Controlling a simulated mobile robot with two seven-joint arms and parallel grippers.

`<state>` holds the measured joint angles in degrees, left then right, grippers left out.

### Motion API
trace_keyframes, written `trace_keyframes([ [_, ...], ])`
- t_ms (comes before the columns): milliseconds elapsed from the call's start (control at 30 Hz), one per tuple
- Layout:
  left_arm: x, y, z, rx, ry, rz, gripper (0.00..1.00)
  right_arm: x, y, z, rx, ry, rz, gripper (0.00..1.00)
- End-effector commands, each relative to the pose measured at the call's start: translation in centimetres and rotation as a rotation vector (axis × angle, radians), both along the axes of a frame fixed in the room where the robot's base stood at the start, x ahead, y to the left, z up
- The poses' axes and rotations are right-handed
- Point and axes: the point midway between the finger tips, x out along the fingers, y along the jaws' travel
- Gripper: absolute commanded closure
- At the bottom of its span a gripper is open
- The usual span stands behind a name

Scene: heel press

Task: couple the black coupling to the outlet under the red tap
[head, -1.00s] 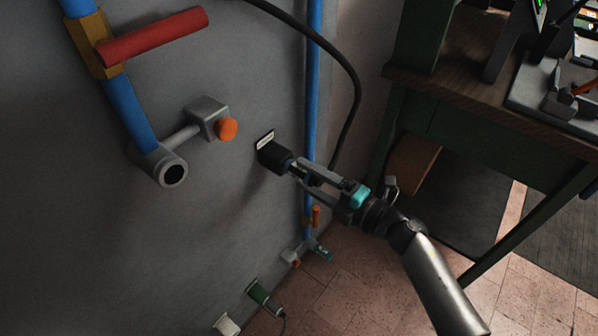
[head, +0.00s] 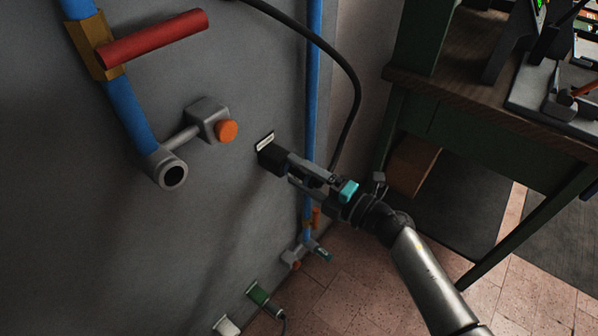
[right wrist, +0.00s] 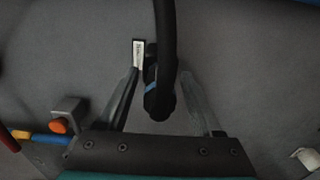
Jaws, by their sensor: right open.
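The red tap (head: 150,38) sits on a blue pipe at the upper left of the head view. Its grey outlet (head: 172,175) below has a dark open bore, with an orange knob (head: 226,131) on a grey block beside it. A black holder (head: 270,155) with a pale label is on the wall. My right gripper (head: 288,170) is at this holder. In the right wrist view, the black coupling (right wrist: 158,102), with a blue band, hangs on its hose between the open fingers of my right gripper (right wrist: 163,90). Contact cannot be told. My left gripper is out of view.
The black hose (head: 350,80) arcs down behind my right gripper. A second blue pipe (head: 314,80) runs down the wall to small fittings (head: 305,252). A workbench (head: 480,90) stands right.

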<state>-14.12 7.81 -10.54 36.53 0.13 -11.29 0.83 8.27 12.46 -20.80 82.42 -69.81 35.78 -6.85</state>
Motion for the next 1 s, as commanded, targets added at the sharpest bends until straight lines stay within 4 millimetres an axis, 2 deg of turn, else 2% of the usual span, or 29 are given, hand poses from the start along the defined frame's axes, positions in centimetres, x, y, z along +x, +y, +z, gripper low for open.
trace_keyframes([
  [767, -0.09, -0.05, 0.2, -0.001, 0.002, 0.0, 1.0, 0.03, -0.02, 0.03, -0.001, -0.001, 0.0, 0.33],
  [1000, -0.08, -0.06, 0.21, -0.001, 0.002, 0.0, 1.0, 0.02, -0.02, 0.03, -0.001, -0.001, 0.0, 0.59],
])
